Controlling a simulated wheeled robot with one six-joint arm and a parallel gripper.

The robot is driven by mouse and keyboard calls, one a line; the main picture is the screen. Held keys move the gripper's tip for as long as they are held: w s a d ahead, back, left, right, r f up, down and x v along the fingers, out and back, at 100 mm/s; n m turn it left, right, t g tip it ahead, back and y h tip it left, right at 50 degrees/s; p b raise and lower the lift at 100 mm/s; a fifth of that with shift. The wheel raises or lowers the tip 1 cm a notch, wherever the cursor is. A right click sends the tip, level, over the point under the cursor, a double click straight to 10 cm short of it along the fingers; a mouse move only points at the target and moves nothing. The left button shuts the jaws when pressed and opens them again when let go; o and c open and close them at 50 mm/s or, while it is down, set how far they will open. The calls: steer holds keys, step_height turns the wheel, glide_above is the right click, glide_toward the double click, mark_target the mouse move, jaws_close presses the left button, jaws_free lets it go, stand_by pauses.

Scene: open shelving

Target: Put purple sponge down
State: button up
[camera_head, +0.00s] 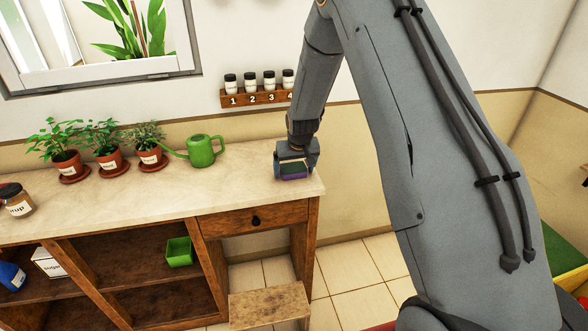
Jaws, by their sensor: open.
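The purple sponge (292,177) is at the right end of the pale countertop (232,182), near its front right corner. Its purple lower part shows, with a darker green part above it. My gripper (296,166) is right over the sponge, pointing down, with its jaws open on either side of it. The gripper hides part of the sponge. The sponge looks to be at the counter surface, but I cannot tell for sure that it rests on it.
A green watering can (201,151) and several potted plants (109,160) stand along the back of the counter. A wall rack (256,97) holds numbered jars. A labelled jar (17,203) stands far left. A green box (179,252) sits on a lower shelf. The counter's middle is clear.

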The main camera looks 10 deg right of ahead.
steer(key=shift+r, duration=0.1)
steer(key=shift+r, duration=0.2)
steer(key=b+v, duration=0.4)
steer(key=v, duration=0.8)
steer(key=s+g, duration=0.2)
steer(key=s, duration=2.8)
steer(key=shift+f+g, duration=0.2)
steer(key=shift+g, duration=0.2)
steer(key=shift+a+f, duration=0.1)
steer(key=shift+f, duration=0.05)
steer(key=shift+f+b, duration=0.6)
steer(key=shift+b, duration=0.05)
